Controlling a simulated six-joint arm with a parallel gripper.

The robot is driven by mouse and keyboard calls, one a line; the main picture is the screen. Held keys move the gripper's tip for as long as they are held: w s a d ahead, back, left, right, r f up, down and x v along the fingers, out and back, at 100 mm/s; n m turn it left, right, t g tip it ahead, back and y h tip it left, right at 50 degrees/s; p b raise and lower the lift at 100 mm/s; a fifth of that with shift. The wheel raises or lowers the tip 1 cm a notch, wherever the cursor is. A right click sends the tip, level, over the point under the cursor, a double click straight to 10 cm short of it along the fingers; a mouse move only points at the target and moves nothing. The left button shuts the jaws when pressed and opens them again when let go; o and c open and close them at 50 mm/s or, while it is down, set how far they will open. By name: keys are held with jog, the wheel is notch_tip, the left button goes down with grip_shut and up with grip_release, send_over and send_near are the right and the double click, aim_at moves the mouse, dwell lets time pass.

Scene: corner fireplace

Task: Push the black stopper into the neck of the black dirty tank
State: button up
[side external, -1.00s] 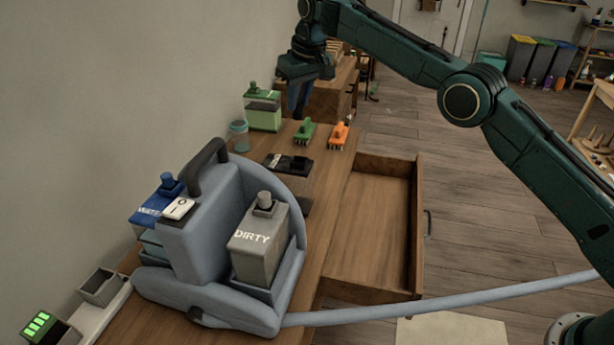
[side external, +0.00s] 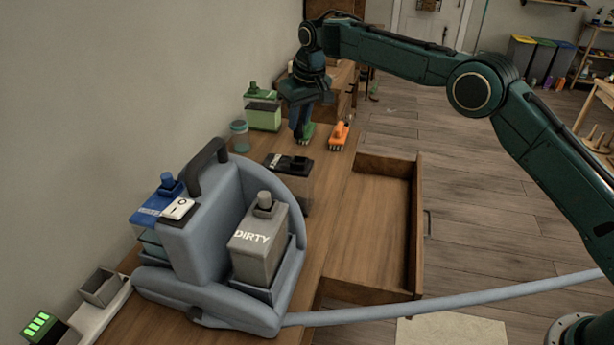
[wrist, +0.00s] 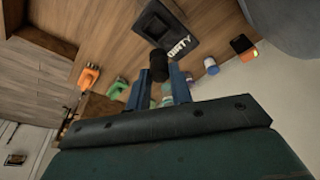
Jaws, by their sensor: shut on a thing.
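The black dirty tank (side external: 290,163) stands on the bench behind the grey machine, with a black top and a smoky body. Its white DIRTY lettering shows in the wrist view, where the tank (wrist: 166,22) lies just beyond my fingertips. My gripper (side external: 302,134) points down farther back along the bench than the tank, in front of the green brush. In the wrist view my blue fingers (wrist: 158,80) are shut on the black stopper (wrist: 158,64), which overlaps the tank's edge in the picture. In the side view the stopper cannot be made out. I cannot see the tank's neck clearly.
The grey machine (side external: 200,235) holds a grey DIRTY tank (side external: 262,245) and a blue-topped tank (side external: 158,205). A green tank (side external: 263,112), a small jar (side external: 240,136) and an orange brush (side external: 339,136) are near my gripper. An open drawer (side external: 372,240) juts out right.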

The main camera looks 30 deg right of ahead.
jog(key=shift+f, duration=4)
jog(key=shift+f, duration=0.1)
jog(key=o, duration=0.9)
jog(key=v, duration=1.2)
